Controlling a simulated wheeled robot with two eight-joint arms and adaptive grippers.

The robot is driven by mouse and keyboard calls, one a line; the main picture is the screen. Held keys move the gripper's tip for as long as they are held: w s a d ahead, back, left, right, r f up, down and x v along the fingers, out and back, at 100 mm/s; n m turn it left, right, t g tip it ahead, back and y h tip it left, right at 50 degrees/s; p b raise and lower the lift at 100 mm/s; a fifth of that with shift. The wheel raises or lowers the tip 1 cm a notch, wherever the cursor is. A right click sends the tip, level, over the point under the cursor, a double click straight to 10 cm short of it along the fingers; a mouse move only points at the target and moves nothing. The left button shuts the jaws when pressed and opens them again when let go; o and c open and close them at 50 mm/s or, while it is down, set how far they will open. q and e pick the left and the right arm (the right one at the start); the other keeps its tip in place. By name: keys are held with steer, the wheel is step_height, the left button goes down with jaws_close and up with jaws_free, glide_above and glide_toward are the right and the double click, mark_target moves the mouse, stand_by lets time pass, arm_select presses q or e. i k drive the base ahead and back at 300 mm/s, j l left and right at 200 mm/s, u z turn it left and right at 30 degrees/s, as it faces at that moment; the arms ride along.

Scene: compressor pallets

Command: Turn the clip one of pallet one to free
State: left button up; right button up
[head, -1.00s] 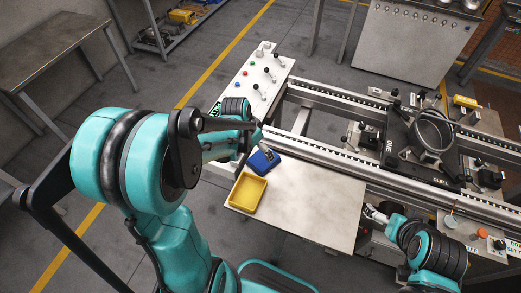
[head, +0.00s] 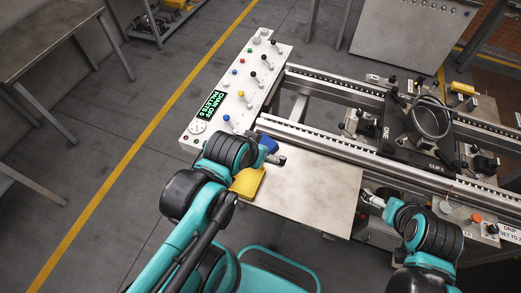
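Pallet one, a dark plate marked ONE (head: 392,138), sits on the conveyor rails at the right and carries a round dark ring-shaped part (head: 430,118). Small clamp-like clips stand around it, one at its left (head: 352,121) and one at its lower right (head: 484,163). The label by the plate's front edge is too small to read surely, and I cannot tell how each clip is turned. My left gripper (head: 277,159) is at the left end of the steel table, by the blue bin. My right gripper (head: 372,199) is at the table's right edge, below the front rail, apart from the pallet. Both sets of fingers are too small to read.
A steel table (head: 315,190) lies in front of the rails, mostly bare. A yellow tray (head: 247,183) and a blue bin (head: 268,143) are partly hidden by my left arm. A control panel (head: 238,88) with levers and a green-lit display stands at the left.

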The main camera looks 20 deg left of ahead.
mark_target(457, 164)
steer(key=k+l, duration=0.2)
steer(key=l, duration=0.15)
steer(key=k+l+z, duration=0.1)
steer(key=l, duration=0.3)
steer(key=k+l+z, duration=0.1)
steer(key=k+l, duration=0.15)
steer(key=l, duration=0.15)
steer(key=i+l+z, duration=0.2)
steer(key=i+l, duration=0.5)
steer(key=l, duration=0.15)
steer(key=i, duration=0.55)
